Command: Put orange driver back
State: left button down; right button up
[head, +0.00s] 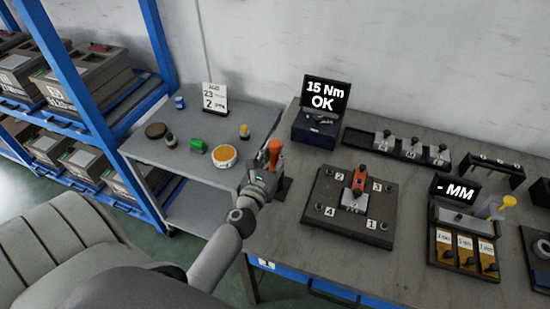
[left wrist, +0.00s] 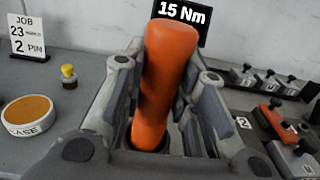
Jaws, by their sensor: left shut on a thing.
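The orange driver (head: 274,152) stands roughly upright at the left edge of the workbench. My left gripper (head: 265,178) is shut on it, with a finger on each side of the orange handle (left wrist: 163,80) in the left wrist view. A small dark stand (head: 284,187) shows just behind the gripper at the bench edge. The driver's lower end is hidden by the gripper in the head view, so I cannot tell how far it sits in the stand. My right gripper is not in view.
A dark plate (head: 325,215) with numbered corners carries a red-orange part (head: 359,180) to the right. A torque display (head: 324,95) reads 15 Nm OK behind. A grey side table (head: 180,150) with an orange-topped round tin (head: 225,156) stands left.

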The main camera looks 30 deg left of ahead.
pick_arm(q)
jog(key=shift+r, duration=0.15)
jog(key=shift+f, duration=0.25)
jog(key=c, duration=1.2)
grip_release()
jog(key=shift+o, duration=0.2)
jog(key=shift+r, duration=0.25)
jog(key=b+v, duration=0.4)
jog(key=v, duration=0.8)
